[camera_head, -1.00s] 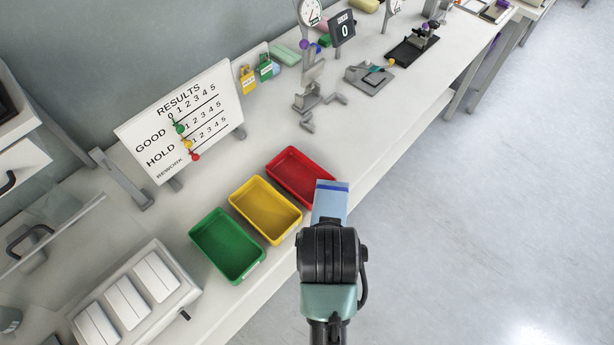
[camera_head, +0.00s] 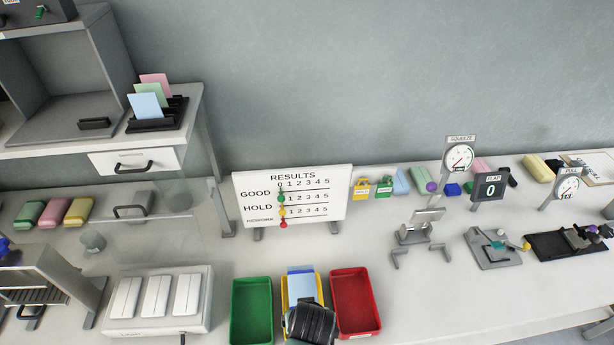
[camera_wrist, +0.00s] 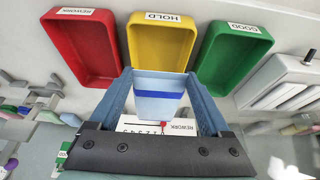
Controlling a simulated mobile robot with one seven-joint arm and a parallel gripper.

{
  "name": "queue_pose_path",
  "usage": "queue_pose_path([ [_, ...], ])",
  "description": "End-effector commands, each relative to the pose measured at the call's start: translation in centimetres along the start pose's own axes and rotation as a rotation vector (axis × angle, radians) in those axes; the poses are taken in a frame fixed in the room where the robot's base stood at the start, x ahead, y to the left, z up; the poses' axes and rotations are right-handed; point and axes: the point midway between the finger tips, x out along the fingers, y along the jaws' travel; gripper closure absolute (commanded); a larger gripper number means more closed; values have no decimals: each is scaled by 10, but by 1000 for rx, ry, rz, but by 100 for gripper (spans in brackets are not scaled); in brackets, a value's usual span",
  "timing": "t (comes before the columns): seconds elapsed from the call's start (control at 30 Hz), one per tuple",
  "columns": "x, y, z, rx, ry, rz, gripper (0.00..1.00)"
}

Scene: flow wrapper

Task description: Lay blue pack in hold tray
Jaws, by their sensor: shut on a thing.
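My gripper (camera_wrist: 158,76) is shut on the blue pack (camera_wrist: 158,92), a light blue pack with a dark blue band, one finger at each side. In the head view my gripper (camera_head: 311,322) and the pack (camera_head: 301,286) overlap the yellow tray (camera_head: 285,290), hiding much of it. The wrist view shows the yellow tray (camera_wrist: 160,42) labelled HOLD, with its visible inside empty. The pack appears in front of it there; its height over the tray is hard to tell.
The green GOOD tray (camera_head: 252,310) stands left of the yellow one, and the red REWORK tray (camera_head: 355,300) stands right. The RESULTS board (camera_head: 292,198) stands behind them. A white panel with three pads (camera_head: 157,297) is to the left.

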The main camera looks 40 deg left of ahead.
Motion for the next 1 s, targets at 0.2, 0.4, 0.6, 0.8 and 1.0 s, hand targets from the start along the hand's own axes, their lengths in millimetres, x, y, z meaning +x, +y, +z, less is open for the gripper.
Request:
queue_pose_path([
  [0.2, 13, -1, 4, -5, 1, -1, 74],
  [0.4, 32, -1, 13, -4, 1, -1, 74],
  [0.6, 49, 0, 20, -1, 1, 0, 74],
  [0.8, 58, 0, 23, -3, 2, 0, 74],
  [1.0, 57, 0, 23, -3, 2, 0, 74],
])
